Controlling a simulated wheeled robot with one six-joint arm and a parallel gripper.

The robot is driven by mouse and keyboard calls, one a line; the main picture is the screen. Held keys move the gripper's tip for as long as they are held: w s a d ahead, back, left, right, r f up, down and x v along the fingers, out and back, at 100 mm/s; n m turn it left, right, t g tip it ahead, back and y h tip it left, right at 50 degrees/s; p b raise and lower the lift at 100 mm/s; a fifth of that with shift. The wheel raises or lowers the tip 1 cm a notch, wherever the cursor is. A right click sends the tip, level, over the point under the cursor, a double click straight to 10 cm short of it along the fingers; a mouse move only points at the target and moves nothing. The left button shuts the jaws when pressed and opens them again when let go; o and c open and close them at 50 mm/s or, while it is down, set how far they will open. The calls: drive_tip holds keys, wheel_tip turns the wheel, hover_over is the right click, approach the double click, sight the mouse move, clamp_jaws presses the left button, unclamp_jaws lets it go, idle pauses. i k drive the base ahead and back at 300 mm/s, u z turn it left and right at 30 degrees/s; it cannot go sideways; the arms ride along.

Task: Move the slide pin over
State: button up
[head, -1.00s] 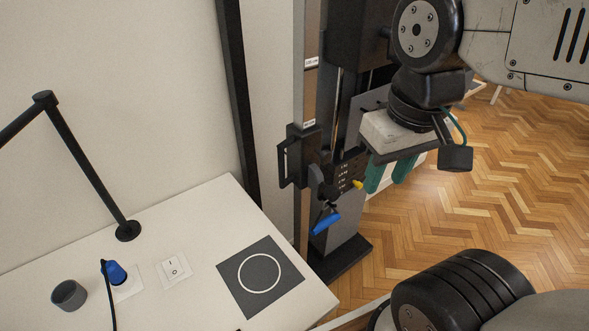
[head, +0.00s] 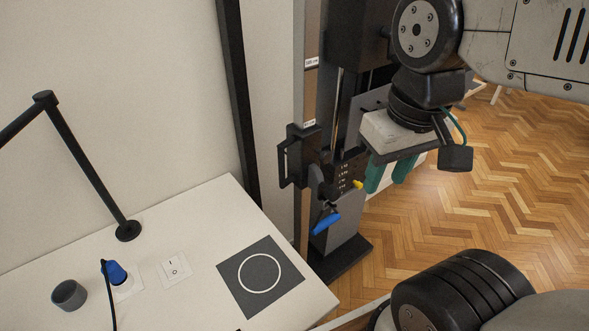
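A black carriage (head: 325,170) sits on a tall upright column in the head view, with a column of small white markings on its face. A small yellow piece (head: 357,184) sticks out at its right side; it may be the slide pin, but I cannot tell for certain. A blue-ended lever (head: 326,223) hangs below the carriage. My gripper (head: 388,175) is just right of the yellow piece, pointing down, with two green fingers apart and nothing seen between them. The finger nearest the carriage is close to the yellow piece; I cannot tell if they touch.
A white table (head: 205,235) at the lower left carries a dark square mat (head: 229,272) with a white ring, a switch plate (head: 174,269), a blue plug (head: 116,272), a grey cup (head: 69,295) and a black lamp stand (head: 128,231). The parquet (head: 480,195) on the right is open.

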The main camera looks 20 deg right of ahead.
sight(325, 156)
drive_tip(key=k, duration=1)
drive_tip(key=u, duration=1.8)
drive_tip(key=i, duration=0.95)
drive_tip(key=z, duration=2)
